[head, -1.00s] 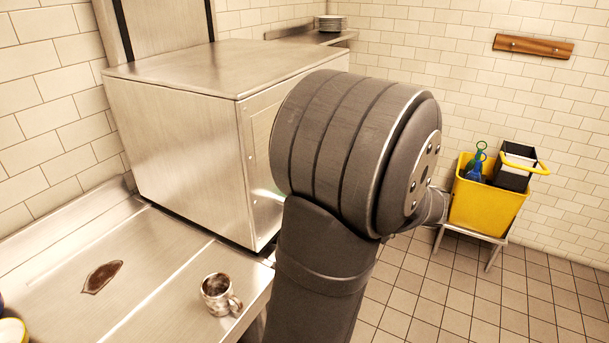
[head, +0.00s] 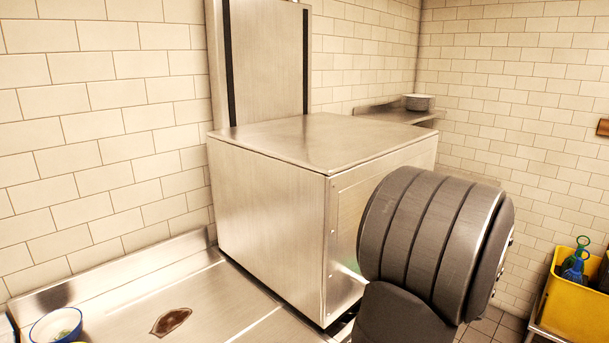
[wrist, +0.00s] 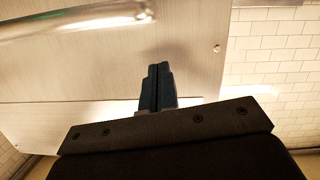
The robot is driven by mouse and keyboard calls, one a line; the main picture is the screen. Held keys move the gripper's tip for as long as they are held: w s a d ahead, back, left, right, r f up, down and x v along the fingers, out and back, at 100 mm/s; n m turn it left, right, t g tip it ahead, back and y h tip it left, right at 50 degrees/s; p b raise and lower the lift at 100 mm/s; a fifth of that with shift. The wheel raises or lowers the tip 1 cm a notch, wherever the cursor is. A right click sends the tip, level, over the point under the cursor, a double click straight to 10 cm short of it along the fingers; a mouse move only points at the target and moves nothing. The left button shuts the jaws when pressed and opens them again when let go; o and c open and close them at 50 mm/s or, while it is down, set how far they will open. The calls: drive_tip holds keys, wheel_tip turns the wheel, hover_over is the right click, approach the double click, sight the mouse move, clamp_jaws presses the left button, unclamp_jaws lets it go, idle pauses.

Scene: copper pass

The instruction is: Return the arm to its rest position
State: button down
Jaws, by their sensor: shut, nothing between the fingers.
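My gripper (wrist: 158,88) shows in the wrist view with its two dark fingers together and nothing between them. It points toward a brushed steel panel (wrist: 90,75), and I cannot tell the distance between them. In the head view my gripper is not visible; only a thick grey joint of my own arm shows at the lower right, in front of the steel machine.
A large steel box-shaped machine (head: 270,210) stands on the steel counter (head: 110,312). A yellow bucket (head: 576,302) stands at right. A metal bar (wrist: 75,22) crosses the wrist view.

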drive_tip(key=shift+w+f, duration=0.25)
drive_tip(key=shift+f, duration=0.7)
drive_tip(key=shift+w+f, duration=0.2)
drive_tip(key=shift+f, duration=0.7)
drive_tip(key=c, duration=1.2)
unclamp_jaws()
drive_tip(key=o, duration=0.4)
drive_tip(key=shift+d+r, duration=0.1)
drive_tip(key=shift+d, duration=0.3)
drive_tip(key=o, duration=0.8)
drive_tip(key=d+g, duration=0.1)
drive_tip(key=d+h, duration=0.1)
drive_tip(key=d, duration=0.1)
drive_tip(key=d+m+g+h, duration=0.1)
drive_tip(key=shift+w+d+r+g, duration=0.1)
drive_tip(key=shift+d+r+g, duration=0.15)
drive_tip(key=shift+r+g, duration=0.05)
drive_tip(key=w+d+r+g+h, duration=0.1)
drive_tip(key=d+r+g+h, duration=0.3)
drive_tip(key=g+h, duration=0.4)
drive_tip(key=shift+m+h, duration=0.3)
wheel_tip(320, 180, down, 10)
drive_tip(key=shift+w+a+r, duration=0.1)
drive_tip(key=shift+w, duration=0.05)
